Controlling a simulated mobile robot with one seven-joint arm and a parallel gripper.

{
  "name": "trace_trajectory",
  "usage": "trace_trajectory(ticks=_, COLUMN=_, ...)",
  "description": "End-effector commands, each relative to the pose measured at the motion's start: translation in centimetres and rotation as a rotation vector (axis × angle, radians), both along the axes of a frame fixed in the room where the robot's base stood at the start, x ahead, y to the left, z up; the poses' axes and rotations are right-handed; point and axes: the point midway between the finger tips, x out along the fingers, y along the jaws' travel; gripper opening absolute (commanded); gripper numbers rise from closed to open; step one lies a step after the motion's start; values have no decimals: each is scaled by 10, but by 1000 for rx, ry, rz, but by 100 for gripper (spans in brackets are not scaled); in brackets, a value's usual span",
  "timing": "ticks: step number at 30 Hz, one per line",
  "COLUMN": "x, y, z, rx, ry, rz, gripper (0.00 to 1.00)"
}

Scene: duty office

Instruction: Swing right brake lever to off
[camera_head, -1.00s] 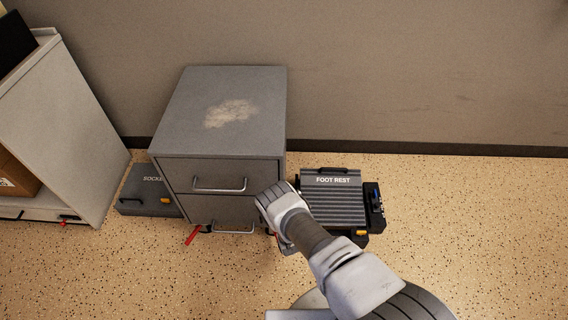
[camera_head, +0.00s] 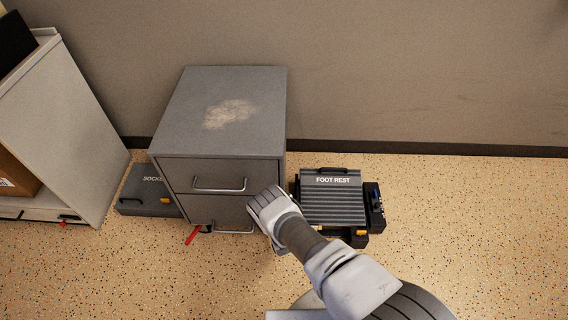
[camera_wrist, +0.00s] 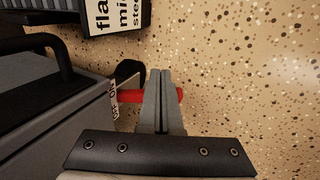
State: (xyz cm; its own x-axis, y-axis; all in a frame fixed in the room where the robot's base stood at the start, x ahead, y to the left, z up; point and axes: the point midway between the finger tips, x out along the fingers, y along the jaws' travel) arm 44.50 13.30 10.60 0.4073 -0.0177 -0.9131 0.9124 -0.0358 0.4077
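The grey two-drawer cabinet (camera_head: 222,130) stands against the wall. Its left red brake lever (camera_head: 194,235) sticks out at the lower left front. My gripper (camera_head: 262,205) is at the cabinet's lower right front corner and hides the right brake lever in the head view. In the wrist view, the right red brake lever (camera_wrist: 131,97) juts from the cabinet beside a white OFF/ON label (camera_wrist: 114,100). My gripper (camera_wrist: 163,78) shows two fingers side by side with only a thin seam between them. The lever passes behind the fingers and its red end shows beyond them.
A foot rest (camera_head: 332,200) with dark boxes sits just right of the cabinet. A grey socket case (camera_head: 148,195) lies to its left, near a pale shelf unit (camera_head: 70,120). A dark labelled item (camera_wrist: 112,15) is close by in the wrist view. Floor in front is clear.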

Motion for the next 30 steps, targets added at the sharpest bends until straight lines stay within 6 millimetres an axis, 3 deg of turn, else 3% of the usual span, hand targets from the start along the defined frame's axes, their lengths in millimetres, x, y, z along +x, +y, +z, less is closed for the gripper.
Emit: trace_trajectory(ticks=30, x=2, y=42, z=0, rx=1, ry=-2, rz=2, gripper=0)
